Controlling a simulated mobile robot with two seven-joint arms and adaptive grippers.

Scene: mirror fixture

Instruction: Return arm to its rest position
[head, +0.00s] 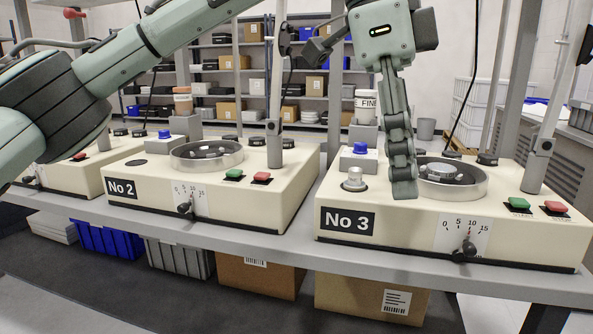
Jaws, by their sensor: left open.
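My left arm comes in from the left and reaches across the top of the view. My left gripper (403,188) points down over the cream machine labelled No 3 (415,225), between a small silver knob (354,179) and a round metal dish (447,181). I see the gripper edge-on, one finger mostly behind the other, and nothing shows held in it. It is open. I cannot tell whether its tips touch the machine top. My right gripper is not in view.
A machine labelled No 2 (250,205) stands to the left on the same grey bench (300,255). Upright posts (541,150) rise from the machines. A white tub (367,105) stands behind No 3.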

